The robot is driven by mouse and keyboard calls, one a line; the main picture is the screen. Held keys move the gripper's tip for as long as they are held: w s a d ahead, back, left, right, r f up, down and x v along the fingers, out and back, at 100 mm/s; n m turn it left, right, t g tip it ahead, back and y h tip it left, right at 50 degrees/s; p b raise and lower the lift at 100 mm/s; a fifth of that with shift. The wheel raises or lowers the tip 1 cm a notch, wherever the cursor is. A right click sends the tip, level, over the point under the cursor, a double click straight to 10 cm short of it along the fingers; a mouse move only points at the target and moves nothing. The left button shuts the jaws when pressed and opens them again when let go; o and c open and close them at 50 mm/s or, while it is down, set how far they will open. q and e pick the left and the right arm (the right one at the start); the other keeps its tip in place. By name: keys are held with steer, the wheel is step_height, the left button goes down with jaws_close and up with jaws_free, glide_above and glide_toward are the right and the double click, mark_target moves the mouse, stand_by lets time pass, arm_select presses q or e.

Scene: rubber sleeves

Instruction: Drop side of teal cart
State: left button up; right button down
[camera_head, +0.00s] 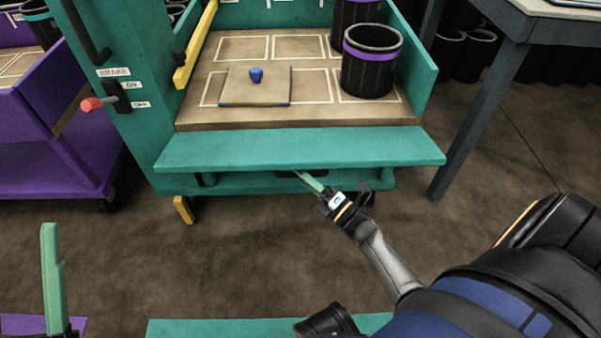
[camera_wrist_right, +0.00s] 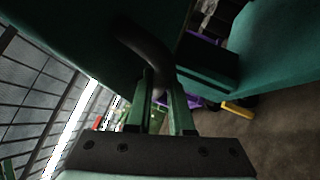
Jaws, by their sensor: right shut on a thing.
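The teal cart (camera_head: 140,70) stands ahead of me. Its front side panel (camera_head: 300,148) shows as a broad teal board along the near edge of the deck, leaning outward; I cannot tell its exact angle. My right gripper (camera_head: 308,181) is under the panel's near edge. In the right wrist view its green fingers (camera_wrist_right: 161,105) are shut on a dark curved handle (camera_wrist_right: 145,45) beneath a teal surface. The handle is mostly hidden by the panel in the head view. One green finger of my left gripper (camera_head: 52,280) shows at the bottom left, apart from the cart; its opening is unclear.
The deck carries black bins with purple bands (camera_head: 371,62) and a flat board (camera_head: 255,86) with a blue knob. A red-tipped brake lever (camera_head: 92,104) and a yellow bar (camera_head: 195,48) are at left. A purple cart (camera_head: 50,140) stands left, a table (camera_head: 520,25) right.

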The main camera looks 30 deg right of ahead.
steer(key=shift+r, duration=0.1)
steer(key=c, duration=0.8)
jaws_free()
steer(key=p+v, duration=0.2)
steer(key=v, duration=1)
steer(key=shift+s, duration=0.2)
steer(key=shift+d, duration=0.1)
